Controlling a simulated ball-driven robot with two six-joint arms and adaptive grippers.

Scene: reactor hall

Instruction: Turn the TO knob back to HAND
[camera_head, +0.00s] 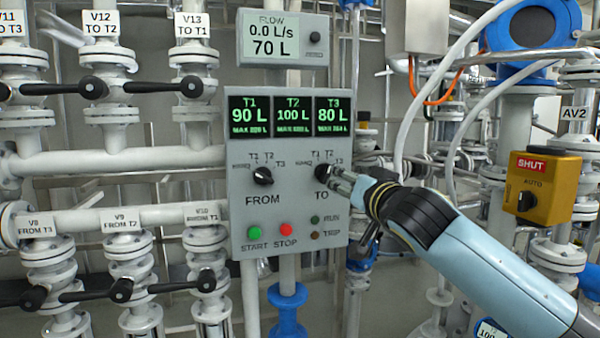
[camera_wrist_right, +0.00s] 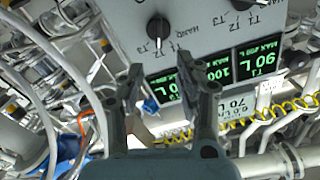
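The grey control panel (camera_head: 287,215) carries the black TO knob (camera_head: 322,171), with HAND to its left and T1, T2, T3 around its top. My left gripper is not in view.
The FROM knob (camera_head: 263,176) sits left of TO. A green START button (camera_head: 255,234) and red STOP button (camera_head: 286,230) are below. Valve handles and pipes fill the left. A yellow box (camera_head: 552,180) marked SHUT stands right. A grey hose (camera_head: 412,120) hangs above my right arm.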

